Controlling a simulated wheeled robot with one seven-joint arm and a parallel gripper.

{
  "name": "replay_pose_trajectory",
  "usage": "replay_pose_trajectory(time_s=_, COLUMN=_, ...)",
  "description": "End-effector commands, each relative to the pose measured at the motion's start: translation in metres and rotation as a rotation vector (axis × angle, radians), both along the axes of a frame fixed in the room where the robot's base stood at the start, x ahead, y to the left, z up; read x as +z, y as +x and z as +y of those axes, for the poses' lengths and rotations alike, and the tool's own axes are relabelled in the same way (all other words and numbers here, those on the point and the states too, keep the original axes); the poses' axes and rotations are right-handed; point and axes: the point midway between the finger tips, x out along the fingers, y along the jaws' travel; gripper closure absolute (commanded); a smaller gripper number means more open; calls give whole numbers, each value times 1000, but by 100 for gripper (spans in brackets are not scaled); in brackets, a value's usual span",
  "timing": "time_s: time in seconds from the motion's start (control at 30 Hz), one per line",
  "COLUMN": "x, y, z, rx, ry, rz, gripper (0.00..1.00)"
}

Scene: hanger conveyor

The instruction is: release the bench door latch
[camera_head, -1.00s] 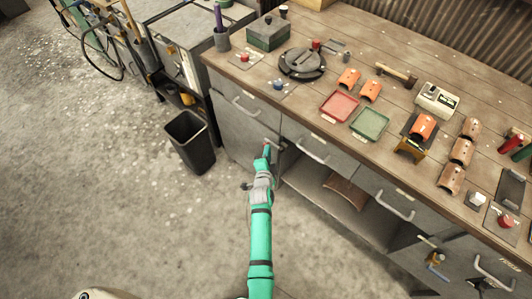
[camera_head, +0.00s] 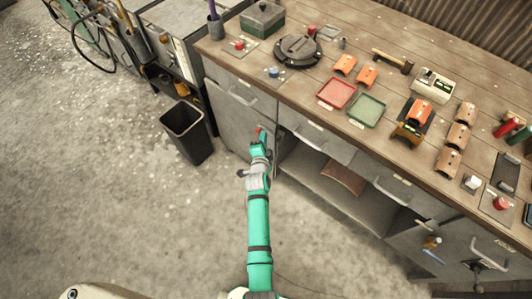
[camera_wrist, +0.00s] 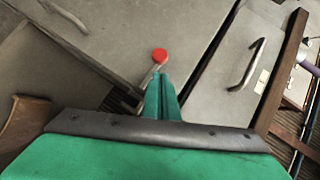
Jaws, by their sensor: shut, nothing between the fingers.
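The bench door (camera_head: 228,118) is a grey panel at the left of the workbench front; it also shows in the wrist view (camera_wrist: 200,30). A small lever latch with a round red knob (camera_wrist: 160,55) sits near the door's edge, and its red end also shows in the head view (camera_head: 259,131). My green gripper (camera_wrist: 160,80) is shut and empty, with its fingertips right at the lever just below the knob. It also shows in the head view (camera_head: 261,139). I cannot tell whether the fingers touch the lever, whose lower part they partly hide.
An open shelf bay (camera_head: 320,180) with a brown curved piece (camera_head: 343,178) lies right of the door. A bar handle (camera_wrist: 247,64) is nearby in the wrist view. A black bin (camera_head: 187,132) stands on the floor to the left. The benchtop holds trays and curved parts.

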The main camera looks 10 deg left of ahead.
Motion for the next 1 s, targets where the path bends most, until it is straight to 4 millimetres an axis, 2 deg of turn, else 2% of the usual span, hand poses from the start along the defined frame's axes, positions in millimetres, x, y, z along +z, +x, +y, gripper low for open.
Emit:
replay_pose_trajectory(time_s=0.1, x=7, y=-8, z=-11, rx=3, ry=2, rz=3, gripper=100)
replay_pose_trajectory(time_s=0.4, x=25, y=-63, z=-20, rx=7, ry=-1, rz=3, gripper=100)
replay_pose_trajectory(time_s=0.6, x=34, y=-89, z=-26, rx=6, ry=-2, rz=4, gripper=100)
replay_pose_trajectory(time_s=0.8, x=38, y=-100, z=-28, rx=6, ry=-1, rz=3, gripper=100)
replay_pose_trajectory(time_s=1.0, x=39, y=-102, z=-28, rx=7, ry=-1, rz=3, gripper=100)
